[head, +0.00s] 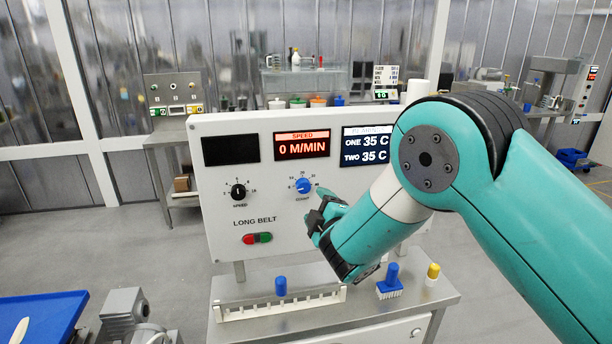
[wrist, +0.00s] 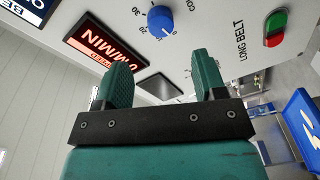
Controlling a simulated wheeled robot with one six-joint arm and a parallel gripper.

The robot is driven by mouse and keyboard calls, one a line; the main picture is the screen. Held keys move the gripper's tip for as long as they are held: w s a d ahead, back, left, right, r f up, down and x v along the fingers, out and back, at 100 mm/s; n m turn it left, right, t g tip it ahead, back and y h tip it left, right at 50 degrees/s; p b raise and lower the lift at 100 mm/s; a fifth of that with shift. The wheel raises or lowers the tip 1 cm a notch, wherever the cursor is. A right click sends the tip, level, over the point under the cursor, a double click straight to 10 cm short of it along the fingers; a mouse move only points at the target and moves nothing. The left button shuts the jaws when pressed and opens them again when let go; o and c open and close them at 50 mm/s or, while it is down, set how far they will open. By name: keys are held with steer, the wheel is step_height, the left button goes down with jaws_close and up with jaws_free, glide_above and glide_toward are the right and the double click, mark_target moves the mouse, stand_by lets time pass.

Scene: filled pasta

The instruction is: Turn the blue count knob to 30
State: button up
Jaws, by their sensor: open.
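The blue count knob (head: 303,186) sits on the white panel (head: 222,205), right of the black speed knob (head: 238,191). Numbers ring it. In the wrist view the blue knob (wrist: 161,20) shows near the top, with a pale mark on its lower-right side; I cannot surely read which number it meets. My gripper (head: 322,212) is just below and right of the knob in the head view. In the wrist view my gripper (wrist: 161,76) has its two green fingers spread, with nothing between them. The knob lies beyond the fingertips, apart from them.
The red speed display (head: 302,145) reads 0 M/MIN. A red and green button pair (head: 257,238) is at lower left on the panel. Below stand a white toothed rail (head: 282,306), a blue-handled brush (head: 390,283) and a yellow-capped bottle (head: 432,274).

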mark_target(305, 189)
steer(key=p+x, duration=0.3)
steer(key=x, duration=0.6)
steer(key=c, duration=0.9)
